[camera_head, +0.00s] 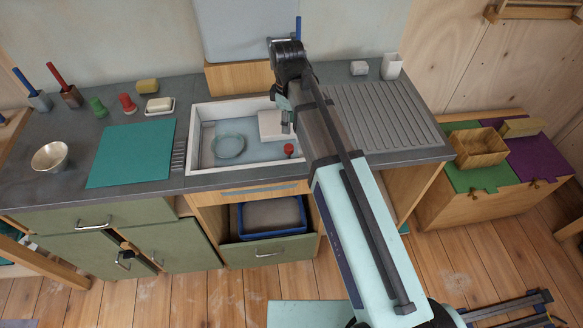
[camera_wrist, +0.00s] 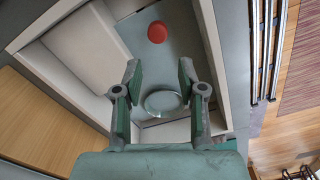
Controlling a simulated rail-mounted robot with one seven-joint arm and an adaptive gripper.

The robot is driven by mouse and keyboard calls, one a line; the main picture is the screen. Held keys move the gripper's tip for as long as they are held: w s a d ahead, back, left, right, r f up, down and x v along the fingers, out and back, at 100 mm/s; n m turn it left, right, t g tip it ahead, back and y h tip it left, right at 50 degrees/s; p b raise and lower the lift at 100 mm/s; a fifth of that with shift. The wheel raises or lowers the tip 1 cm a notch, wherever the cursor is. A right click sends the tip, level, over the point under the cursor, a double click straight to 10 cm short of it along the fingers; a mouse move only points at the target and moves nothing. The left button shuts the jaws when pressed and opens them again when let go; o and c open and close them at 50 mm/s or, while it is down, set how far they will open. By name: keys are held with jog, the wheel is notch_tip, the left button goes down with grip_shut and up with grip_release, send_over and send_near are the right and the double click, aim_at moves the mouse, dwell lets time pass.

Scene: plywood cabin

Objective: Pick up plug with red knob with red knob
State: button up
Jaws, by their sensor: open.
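The plug with the red knob (camera_head: 289,150) is in the sink (camera_head: 194,150), toward its front right. In the wrist view only its round red top (camera_wrist: 157,32) shows clearly, beyond my fingertips. My gripper (camera_wrist: 160,75) is open and empty, above the sink. The red knob lies apart from both fingers, toward the picture's top. In the head view my arm partly hides the gripper. A pale round dish or ring (camera_head: 229,145) lies left of the plug; it also shows between and below my fingers in the wrist view (camera_wrist: 162,102).
A white box-like block (camera_head: 271,124) in the sink is close to the plug. The sink walls surround this area. A ridged drainboard (camera_head: 375,115) is at right. A teal mat (camera_head: 131,154), a bowl (camera_head: 50,157) and a similar red object (camera_head: 127,103) are on the left counter.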

aim_at(289, 147)
notch_tip(289, 147, down, 12)
jog(key=p, duration=0.3)
jog(key=shift+d+r, duration=0.1)
jog(key=shift+w+f+p, duration=0.15)
jog(key=shift+f+p, duration=0.85)
jog(key=shift+f, duration=1.65)
grip_shut()
